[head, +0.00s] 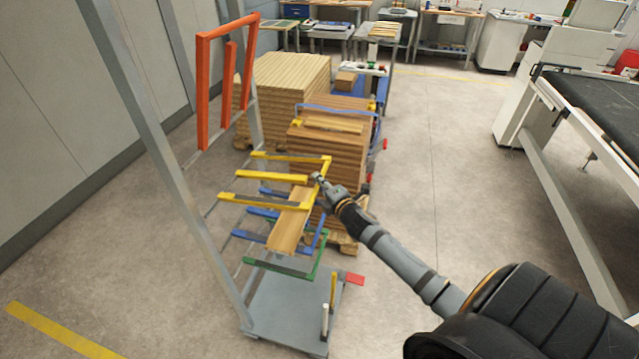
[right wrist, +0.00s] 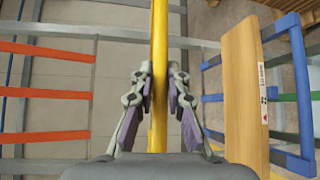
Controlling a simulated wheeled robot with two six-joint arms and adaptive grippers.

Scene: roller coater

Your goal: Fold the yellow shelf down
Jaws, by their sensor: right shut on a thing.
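The yellow shelf (head: 272,176) is a U-shaped frame on the grey rack and stands out roughly level from it. Its outer bar (right wrist: 159,25) runs up through the middle of the right wrist view. My right gripper (head: 318,179) is shut on this outer bar, with one finger on each side of it; the fingers also show in the right wrist view (right wrist: 160,80). My left gripper is in neither view.
An orange shelf (head: 203,90) stands folded up above. Below the yellow shelf, blue shelves (head: 250,236) carry a wooden board (head: 290,228), with a green shelf (head: 285,268) lower. Stacked boards (head: 330,150) stand close behind. The floor (head: 450,180) to the right is clear.

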